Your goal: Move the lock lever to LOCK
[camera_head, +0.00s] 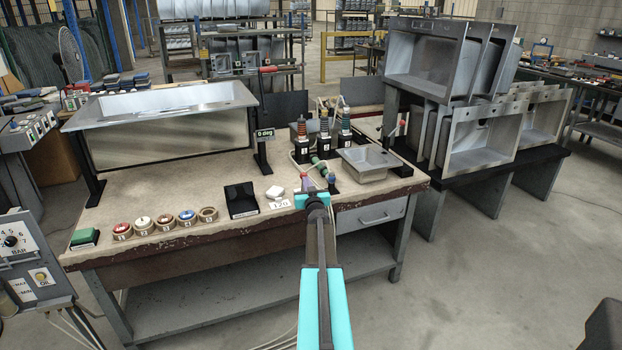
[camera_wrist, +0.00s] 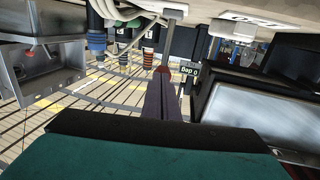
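My gripper (camera_head: 316,192) is over the front right part of the workbench, by a green cylinder (camera_head: 319,164). A thin grey post (camera_wrist: 172,40) appears in line beyond the fingertips. No LOCK label is readable, so I cannot tell for sure which part is the lock lever. A red-ended lever (camera_head: 268,69) shows above the "0 deg" display (camera_head: 264,133), right of the large tilted sink (camera_head: 165,115). That display appears upside down in the wrist view (camera_wrist: 189,70).
A small sink (camera_head: 365,164) sits right of my gripper, with a red-tipped upright behind it. Black blocks with coloured, ribbed tops (camera_head: 325,125) and hoses stand behind. Numbered rings (camera_head: 165,222), a black box (camera_head: 241,199) and a "120" card (camera_head: 280,204) lie left. Racked sinks (camera_head: 480,135) stand right.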

